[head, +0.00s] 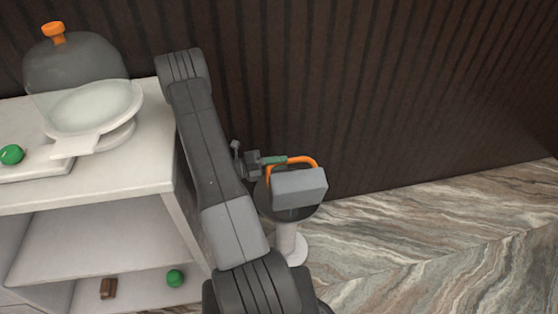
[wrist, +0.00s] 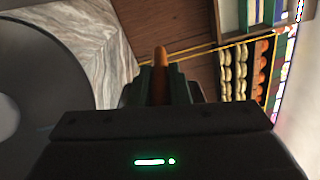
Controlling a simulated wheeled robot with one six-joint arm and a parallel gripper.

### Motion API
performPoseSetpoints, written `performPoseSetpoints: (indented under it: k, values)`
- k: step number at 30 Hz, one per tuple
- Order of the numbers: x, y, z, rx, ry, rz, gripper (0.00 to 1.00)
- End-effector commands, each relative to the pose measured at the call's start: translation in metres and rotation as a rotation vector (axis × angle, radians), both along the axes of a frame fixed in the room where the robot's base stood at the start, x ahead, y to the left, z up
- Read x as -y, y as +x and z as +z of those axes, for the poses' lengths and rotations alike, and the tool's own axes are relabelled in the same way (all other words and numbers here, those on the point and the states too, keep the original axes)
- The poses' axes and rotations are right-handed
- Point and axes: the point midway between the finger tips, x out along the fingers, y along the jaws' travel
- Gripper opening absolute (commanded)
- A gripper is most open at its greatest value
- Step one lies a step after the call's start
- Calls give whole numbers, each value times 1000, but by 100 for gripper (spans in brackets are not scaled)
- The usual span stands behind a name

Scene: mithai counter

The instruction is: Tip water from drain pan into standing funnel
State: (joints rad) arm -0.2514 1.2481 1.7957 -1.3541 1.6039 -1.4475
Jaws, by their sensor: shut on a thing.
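The drain pan (head: 300,184) is a grey box-like vessel with an orange loop handle (head: 304,160). My gripper (head: 274,160) is shut on this handle and holds the pan over the standing funnel. The orange handle also shows between my gripper's jaws (wrist: 160,85) in the wrist view. The funnel has a dark grey bowl (head: 264,200) on a white stand (head: 288,242). The pan hides part of the bowl. In the wrist view the bowl (wrist: 50,75) fills the left side. I see no water, and I cannot tell how far the pan is tilted.
A white counter (head: 150,130) stands at left, with a grey dome with an orange knob (head: 80,62), a pale dish (head: 95,105) and a green ball (head: 11,155). Its lower shelf holds another green ball (head: 175,278) and a brown block (head: 108,289). Marbled floor (head: 450,230) is clear at right.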

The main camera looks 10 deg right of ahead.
Motion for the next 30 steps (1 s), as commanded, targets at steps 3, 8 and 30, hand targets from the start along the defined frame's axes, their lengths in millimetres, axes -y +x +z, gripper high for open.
performPoseSetpoints:
  k: [3, 8, 30]
  values:
    - [0, 7, 2, -78, -4, -1, 0]
    - [0, 15, -1, -182, -7, -1, 0]
    - [-1, 26, -7, -329, -12, 0, 0]
